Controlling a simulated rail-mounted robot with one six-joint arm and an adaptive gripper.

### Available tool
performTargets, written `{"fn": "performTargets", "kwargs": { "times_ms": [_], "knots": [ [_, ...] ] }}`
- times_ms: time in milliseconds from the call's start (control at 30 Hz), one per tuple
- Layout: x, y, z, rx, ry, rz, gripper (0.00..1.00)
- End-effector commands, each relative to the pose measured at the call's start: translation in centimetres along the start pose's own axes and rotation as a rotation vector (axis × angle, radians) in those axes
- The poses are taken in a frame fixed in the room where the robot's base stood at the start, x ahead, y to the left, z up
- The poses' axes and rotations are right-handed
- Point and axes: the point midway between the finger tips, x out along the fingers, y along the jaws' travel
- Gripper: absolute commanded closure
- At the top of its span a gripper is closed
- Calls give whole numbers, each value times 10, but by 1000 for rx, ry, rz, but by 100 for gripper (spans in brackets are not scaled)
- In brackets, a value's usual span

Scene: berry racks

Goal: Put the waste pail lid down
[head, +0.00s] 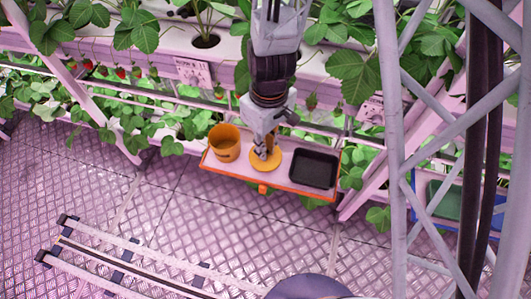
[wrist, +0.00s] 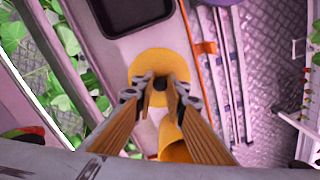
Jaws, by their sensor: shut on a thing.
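The waste pail lid is a flat orange-yellow disc (head: 266,164) with a dark knob, over the middle of a pale shelf with orange edging (head: 222,167). My gripper (head: 263,153) points down and is shut on the lid's knob. In the wrist view the fingertips (wrist: 160,86) close on the dark knob at the centre of the lid (wrist: 165,60). Whether the lid touches the shelf or is slightly above it, I cannot tell. The orange waste pail (head: 224,145) stands open at the shelf's left end, beside the lid.
A black tray (head: 313,168) sits on the shelf right of the lid. Strawberry plants (head: 140,30) and white racks lie behind. A metal lattice column (head: 392,150) rises at right. Floor rails (head: 120,265) lie at front left.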

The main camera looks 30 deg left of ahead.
Motion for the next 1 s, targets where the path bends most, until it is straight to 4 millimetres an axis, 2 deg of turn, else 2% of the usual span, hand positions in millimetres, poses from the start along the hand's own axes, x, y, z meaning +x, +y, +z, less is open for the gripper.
{"fn": "performTargets", "kwargs": {
  "times_ms": [33, 100, 267, 833, 867, 1000],
  "knots": [
    [11, -2, 2, -3, -4, -2, 100],
    [19, -3, 1, -5, -4, -1, 100],
    [31, -5, 0, -8, -4, -1, 100],
    [36, -5, -1, -10, -3, -1, 100],
    [36, -5, -1, -10, -3, -1, 87],
    [36, -5, -1, -10, -3, -1, 74]
  ]
}}
